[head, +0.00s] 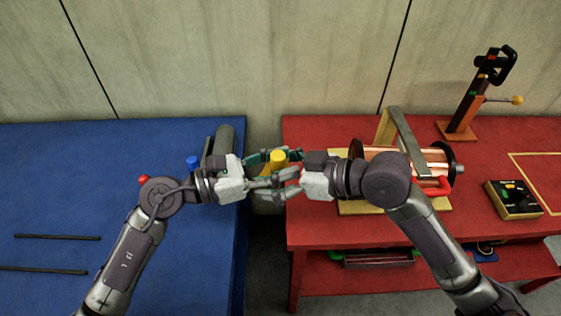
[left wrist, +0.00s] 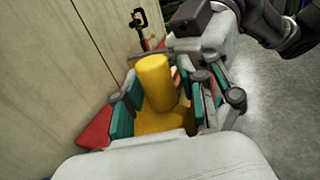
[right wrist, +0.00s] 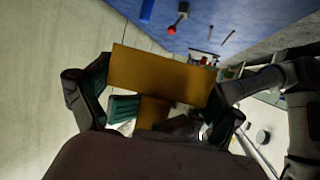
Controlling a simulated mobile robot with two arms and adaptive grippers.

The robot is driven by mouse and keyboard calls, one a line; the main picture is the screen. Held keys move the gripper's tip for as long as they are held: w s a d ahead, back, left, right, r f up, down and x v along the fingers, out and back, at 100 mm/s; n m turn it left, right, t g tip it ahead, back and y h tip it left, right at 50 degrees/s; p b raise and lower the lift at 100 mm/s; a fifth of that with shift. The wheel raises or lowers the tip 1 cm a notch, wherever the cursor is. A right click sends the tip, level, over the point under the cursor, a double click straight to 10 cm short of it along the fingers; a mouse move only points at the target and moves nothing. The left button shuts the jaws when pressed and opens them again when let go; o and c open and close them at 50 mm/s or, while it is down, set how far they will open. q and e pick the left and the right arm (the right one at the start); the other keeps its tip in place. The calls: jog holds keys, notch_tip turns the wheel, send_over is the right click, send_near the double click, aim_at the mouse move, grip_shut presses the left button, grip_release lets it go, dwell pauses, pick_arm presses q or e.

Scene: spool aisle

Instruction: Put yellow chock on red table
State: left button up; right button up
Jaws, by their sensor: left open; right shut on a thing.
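The yellow chock (head: 277,159) is held in the air over the gap between the blue and the red table. My right gripper (head: 290,174) is shut on it. My left gripper (head: 272,170) is open, its fingers on either side of the chock. In the left wrist view the chock (left wrist: 154,82) shows a rounded upright part on a flat base between the teal pads. In the right wrist view the chock (right wrist: 160,72) shows as a broad flat face between the fingers. The red table (head: 320,225) is on the right.
On the red table a copper spool (head: 385,155) sits in a stand near the left end. Farther right are a dark lever tool on a wooden base (head: 458,131) and a black-and-yellow box (head: 513,200). The blue table (head: 60,200) holds dark rods (head: 57,237).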

pick_arm(q)
grip_shut()
pick_arm(e)
jog(key=o, duration=0.9)
jog(key=shift+d, duration=0.1)
